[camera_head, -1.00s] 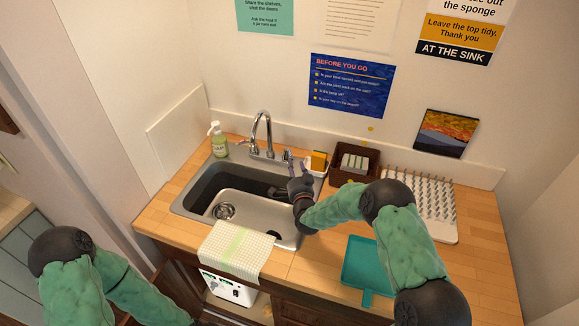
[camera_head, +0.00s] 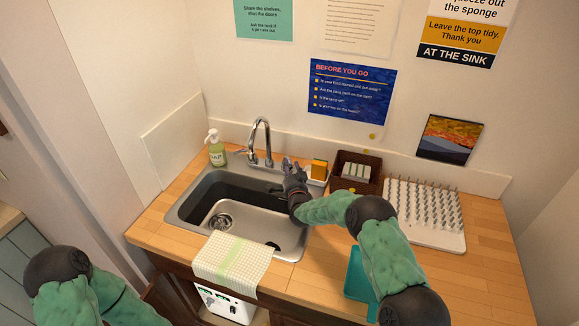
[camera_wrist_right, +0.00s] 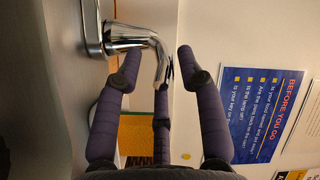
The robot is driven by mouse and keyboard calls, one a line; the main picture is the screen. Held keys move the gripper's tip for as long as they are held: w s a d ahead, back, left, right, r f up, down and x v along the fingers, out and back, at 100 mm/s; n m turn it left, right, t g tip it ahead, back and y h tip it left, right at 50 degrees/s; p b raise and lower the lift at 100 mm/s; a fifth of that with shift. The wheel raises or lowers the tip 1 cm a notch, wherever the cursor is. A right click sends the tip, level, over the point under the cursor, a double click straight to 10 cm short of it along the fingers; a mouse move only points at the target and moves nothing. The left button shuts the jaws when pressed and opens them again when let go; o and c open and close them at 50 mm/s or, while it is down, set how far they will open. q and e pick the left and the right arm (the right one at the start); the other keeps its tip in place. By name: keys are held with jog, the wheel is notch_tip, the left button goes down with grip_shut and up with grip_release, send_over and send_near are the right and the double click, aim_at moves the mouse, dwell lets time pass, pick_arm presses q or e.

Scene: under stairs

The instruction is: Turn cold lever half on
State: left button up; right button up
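The chrome faucet (camera_head: 262,138) stands at the back of the steel sink (camera_head: 184,208). A chrome lever (camera_head: 241,151) is on its left side. My right gripper (camera_head: 290,166) is at the faucet's right side and hides most of the lever there. In the right wrist view, a bent chrome lever (camera_wrist_right: 135,35) reaches in between the dark purple fingertips of my right gripper (camera_wrist_right: 158,66). The fingers are spread around the lever's end, with one finger close to it; contact is unclear. No hot or cold mark is visible. My left gripper is out of view.
A soap bottle (camera_head: 216,149) stands left of the faucet. A yellow sponge (camera_head: 319,169), a dark brown basket (camera_head: 353,178) and a white peg rack (camera_head: 428,237) lie to the right.

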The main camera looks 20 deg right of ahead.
jog(key=shift+w+d, duration=0.1)
jog(key=shift+w, duration=0.85)
grip_shut()
jog(key=d+n+y+b, duration=0.1)
jog(key=y+b, duration=0.1)
jog(key=b, duration=0.2)
jog(key=shift+n, duration=0.3)
jog(key=shift+d+r+n+y+b, duration=0.2)
jog(key=shift+n+y+b, duration=0.3)
jog(key=shift+y+b, duration=0.5)
grip_release()
jog(key=shift+f, duration=0.1)
